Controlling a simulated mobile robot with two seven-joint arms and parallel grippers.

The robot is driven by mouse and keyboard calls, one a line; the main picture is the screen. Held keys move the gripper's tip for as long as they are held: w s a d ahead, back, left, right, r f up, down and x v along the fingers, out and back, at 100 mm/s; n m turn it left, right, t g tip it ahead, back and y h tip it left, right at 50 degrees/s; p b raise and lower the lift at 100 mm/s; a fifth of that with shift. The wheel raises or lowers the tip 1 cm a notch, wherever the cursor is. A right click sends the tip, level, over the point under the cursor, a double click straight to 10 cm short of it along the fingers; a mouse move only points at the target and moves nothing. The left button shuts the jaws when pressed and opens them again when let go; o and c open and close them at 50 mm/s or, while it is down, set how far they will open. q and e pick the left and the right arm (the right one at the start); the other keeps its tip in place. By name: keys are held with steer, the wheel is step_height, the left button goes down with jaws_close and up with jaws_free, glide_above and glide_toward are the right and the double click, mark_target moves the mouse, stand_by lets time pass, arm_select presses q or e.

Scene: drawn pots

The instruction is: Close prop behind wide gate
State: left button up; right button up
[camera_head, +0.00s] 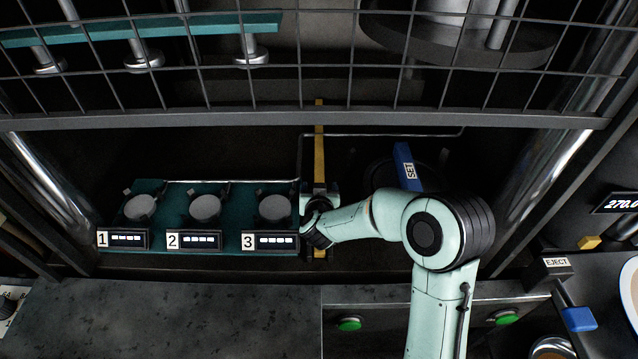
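The wide gate is a dark wire mesh frame (330,121) across the top of the camera_head view, its lower bar spanning nearly the whole width. A yellow upright bar (319,150), possibly the prop, stands below the gate's bar near the middle. Its middle part is hidden by my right gripper (308,222). That gripper is at the bar, just right of the third pot place. Its fingers are small and dark, so I cannot tell whether they are shut on the bar. My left gripper is not in view.
A teal tray (165,245) with round discs numbered 1 to 3 lies left of my gripper. A blue lever marked SET (405,165) stands behind my forearm. A thin metal rod (400,135) runs beneath the gate. Green buttons (349,324) and an EJECT panel (556,264) are in front.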

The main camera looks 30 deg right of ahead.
steer(key=shift+s+a+f+g, duration=0.2)
steer(key=shift+s+f, duration=0.1)
steer(key=shift+f, duration=0.3)
steer(key=shift+s+a+f+g, duration=0.15)
steer(key=shift+s+f, duration=0.1)
steer(key=shift+f, duration=0.3)
steer(key=o, duration=1.4)
steer(key=shift+s+r, duration=0.2)
steer(key=shift+r, duration=0.2)
steer(key=shift+w+r, duration=0.1)
steer(key=shift+s+a+r, duration=0.2)
steer(key=shift+s+a, duration=0.05)
steer(key=shift+s+d+v, duration=0.1)
steer(key=shift+s+v, duration=0.05)
steer(key=shift+v, duration=3)
steer(key=shift+s+d+v, duration=0.1)
steer(key=shift+v, duration=3.05)
steer(key=shift+f, duration=0.2)
